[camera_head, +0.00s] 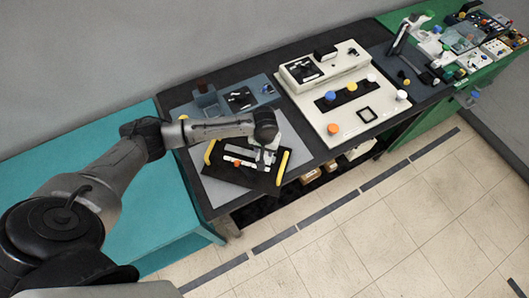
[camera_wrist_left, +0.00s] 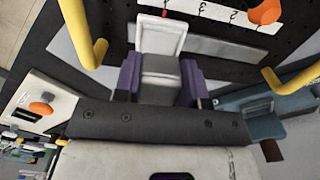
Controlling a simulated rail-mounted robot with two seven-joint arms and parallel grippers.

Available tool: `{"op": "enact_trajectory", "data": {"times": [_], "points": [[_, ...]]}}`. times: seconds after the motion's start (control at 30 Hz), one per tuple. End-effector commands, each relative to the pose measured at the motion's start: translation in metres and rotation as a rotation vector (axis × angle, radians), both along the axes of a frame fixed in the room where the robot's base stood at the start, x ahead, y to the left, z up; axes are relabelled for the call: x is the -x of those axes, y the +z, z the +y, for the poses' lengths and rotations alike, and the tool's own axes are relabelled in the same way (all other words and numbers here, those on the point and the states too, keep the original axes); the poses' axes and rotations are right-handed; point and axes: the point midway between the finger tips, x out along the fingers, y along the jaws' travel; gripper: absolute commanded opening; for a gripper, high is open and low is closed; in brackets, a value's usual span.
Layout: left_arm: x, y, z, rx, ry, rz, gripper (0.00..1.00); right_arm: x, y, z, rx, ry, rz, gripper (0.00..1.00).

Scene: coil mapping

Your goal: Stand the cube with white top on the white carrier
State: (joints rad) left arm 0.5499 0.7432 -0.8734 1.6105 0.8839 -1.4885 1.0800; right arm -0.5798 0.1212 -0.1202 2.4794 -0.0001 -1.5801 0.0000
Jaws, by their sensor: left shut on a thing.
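My left gripper (camera_head: 264,156) reaches down over a black board (camera_head: 218,173) in the head view. The white carrier (camera_head: 240,153) appears as a pale plate on the board, partly covered by my gripper. Whether the cube touches the carrier is hard to tell. My right gripper is not in view.
Yellow handles (camera_head: 209,152) stand at both sides of the board. An orange-red knob (camera_head: 236,163) sits close to the gripper. A blue-grey device (camera_head: 207,101) stands behind, and a cream panel with coloured knobs (camera_head: 325,113) stands to the right. The teal table (camera_head: 150,220) at left is clear.

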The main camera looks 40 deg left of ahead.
Motion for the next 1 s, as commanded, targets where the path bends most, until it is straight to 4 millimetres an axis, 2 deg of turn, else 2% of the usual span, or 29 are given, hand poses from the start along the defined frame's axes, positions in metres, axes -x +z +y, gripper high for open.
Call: {"op": "enact_trajectory", "data": {"times": [0.23, 0.57, 1.0], "points": [[0.0, -0.03, 0.0, -0.001, 0.0, 0.0, 0.13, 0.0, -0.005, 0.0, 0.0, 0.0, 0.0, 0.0], [0.001, -0.032, 0.0, -0.001, -0.001, 0.0, 0.13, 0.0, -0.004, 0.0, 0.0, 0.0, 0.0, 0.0], [0.002, -0.048, 0.001, -0.005, -0.001, 0.003, 0.13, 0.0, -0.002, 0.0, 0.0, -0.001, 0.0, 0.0]]}}
